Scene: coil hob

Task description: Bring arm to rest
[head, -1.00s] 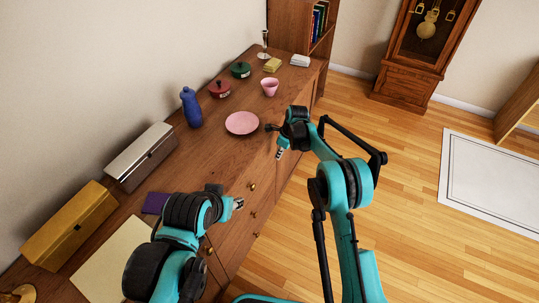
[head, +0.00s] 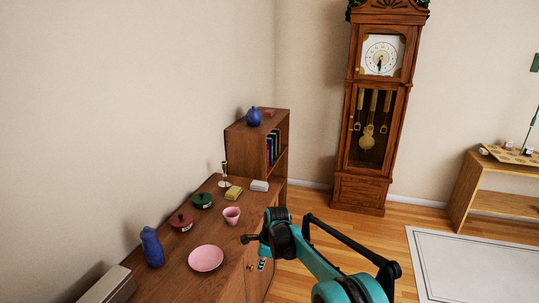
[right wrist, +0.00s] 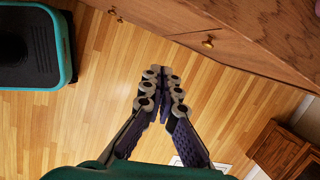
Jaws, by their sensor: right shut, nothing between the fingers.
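My right arm reaches in from the bottom right of the head view. Its gripper (head: 262,264) is beside the front edge of the wooden sideboard (head: 232,262), to the right of the pink plate (head: 206,258) and apart from it. In the right wrist view the fingers (right wrist: 160,86) are together with nothing between them. They are over the wood floor (right wrist: 95,125), with the sideboard front (right wrist: 225,45) at the upper right. My left gripper is not in view.
On the sideboard stand a blue bottle (head: 152,247), red pot (head: 181,221), green pot (head: 202,200), pink cup (head: 232,216) and candlestick (head: 224,173). A bookcase (head: 243,150) and tall clock (head: 374,120) stand behind. Floor (head: 395,240) to the right is clear, with a pale rug (head: 470,265).

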